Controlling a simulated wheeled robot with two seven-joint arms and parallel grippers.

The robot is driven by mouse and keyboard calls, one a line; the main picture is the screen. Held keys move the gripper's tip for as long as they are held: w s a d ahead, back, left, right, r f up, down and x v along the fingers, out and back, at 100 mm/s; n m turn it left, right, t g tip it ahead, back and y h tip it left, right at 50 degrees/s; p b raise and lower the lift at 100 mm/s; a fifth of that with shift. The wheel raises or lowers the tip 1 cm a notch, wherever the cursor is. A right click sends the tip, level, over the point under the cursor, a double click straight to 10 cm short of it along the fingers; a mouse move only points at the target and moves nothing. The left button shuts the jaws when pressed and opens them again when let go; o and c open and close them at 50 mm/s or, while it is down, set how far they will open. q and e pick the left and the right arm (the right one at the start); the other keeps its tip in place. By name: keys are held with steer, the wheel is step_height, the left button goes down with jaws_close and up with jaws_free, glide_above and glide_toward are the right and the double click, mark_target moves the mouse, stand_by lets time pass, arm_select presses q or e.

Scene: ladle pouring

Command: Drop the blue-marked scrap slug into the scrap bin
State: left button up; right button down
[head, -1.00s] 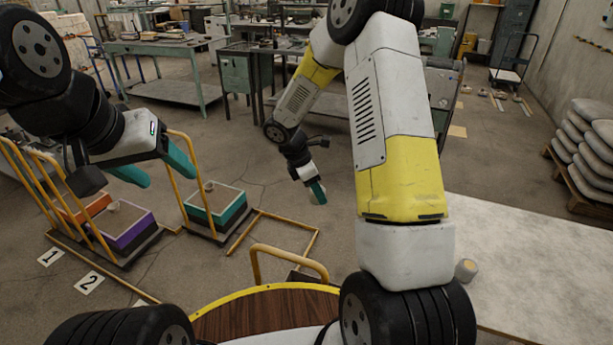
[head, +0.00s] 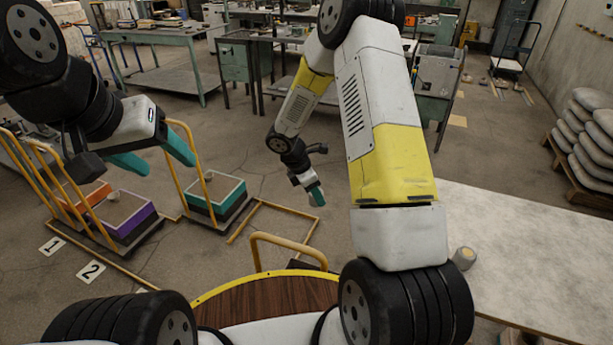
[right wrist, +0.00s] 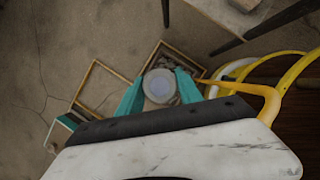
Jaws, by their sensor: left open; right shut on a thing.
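My right gripper (head: 316,195) hangs low over the floor beyond the yellow rail. In the right wrist view its teal fingers (right wrist: 159,92) are shut on a round grey slug (right wrist: 159,86), seen end-on with a pale bluish face. Whether this is the blue mark is not clear. Beneath it in that view is a square box with a yellowish rim (right wrist: 184,57) and grey pieces inside, likely the scrap bin; the slug hides part of it. My left gripper (head: 153,156) is open and empty, raised at the upper left.
Another grey slug with a yellowish top (head: 463,258) stands on the pale slab (head: 545,265) at right. Trolleys carry a purple crate (head: 134,226) and a green crate (head: 217,207) at left. A yellow rail (head: 288,240) stands close to my right gripper.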

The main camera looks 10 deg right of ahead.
steer(key=c, duration=0.7)
jaws_free()
